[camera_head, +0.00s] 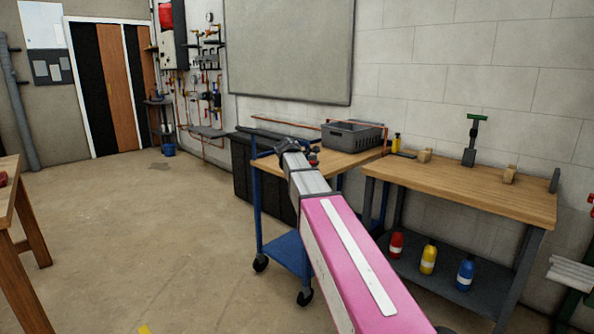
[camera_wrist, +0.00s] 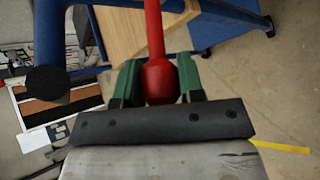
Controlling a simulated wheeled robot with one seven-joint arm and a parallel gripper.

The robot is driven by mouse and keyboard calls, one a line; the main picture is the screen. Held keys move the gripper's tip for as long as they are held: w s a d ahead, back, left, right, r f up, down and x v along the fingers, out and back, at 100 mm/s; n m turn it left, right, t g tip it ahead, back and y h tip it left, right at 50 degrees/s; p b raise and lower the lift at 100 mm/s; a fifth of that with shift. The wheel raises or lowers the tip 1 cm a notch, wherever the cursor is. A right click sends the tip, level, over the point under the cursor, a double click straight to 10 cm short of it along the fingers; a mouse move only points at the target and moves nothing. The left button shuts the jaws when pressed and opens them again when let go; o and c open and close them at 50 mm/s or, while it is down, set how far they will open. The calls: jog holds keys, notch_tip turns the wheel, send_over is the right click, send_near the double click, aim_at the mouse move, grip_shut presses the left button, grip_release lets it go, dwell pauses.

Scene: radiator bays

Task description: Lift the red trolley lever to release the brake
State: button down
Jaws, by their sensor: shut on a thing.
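In the wrist view, the red lever (camera_wrist: 155,40) runs down from the top edge to a thick rounded red end. My gripper (camera_wrist: 158,85) has its two green fingers on either side of that red end and is shut on it. The blue trolley (camera_head: 286,250) with a wooden top stands in the middle of the head view, at the far end of my arm. In the head view my arm hides most of the gripper and the lever. Blue trolley tubing (camera_wrist: 48,50) also shows in the wrist view.
A grey crate (camera_head: 352,136) sits on the trolley top. A wooden workbench (camera_head: 470,188) stands to the right, with several colored bottles on its lower shelf. A wooden table (camera_head: 8,200) is at the left edge. The floor between is open.

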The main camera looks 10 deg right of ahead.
jog(key=shift+w+d+r+m+g+y, duration=0.2)
jog(key=shift+r+g+y, duration=0.2)
jog(key=shift+r, duration=0.25)
jog(key=shift+w+d+r+m+g+y, duration=0.1)
jog(key=shift+d+r+m+g+y, duration=0.15)
jog(key=shift+r+y, duration=0.35)
jog(key=shift+r, duration=0.1)
jog(key=c, duration=0.7)
grip_release()
jog(key=shift+c, duration=0.2)
jog(key=shift+a, duration=0.1)
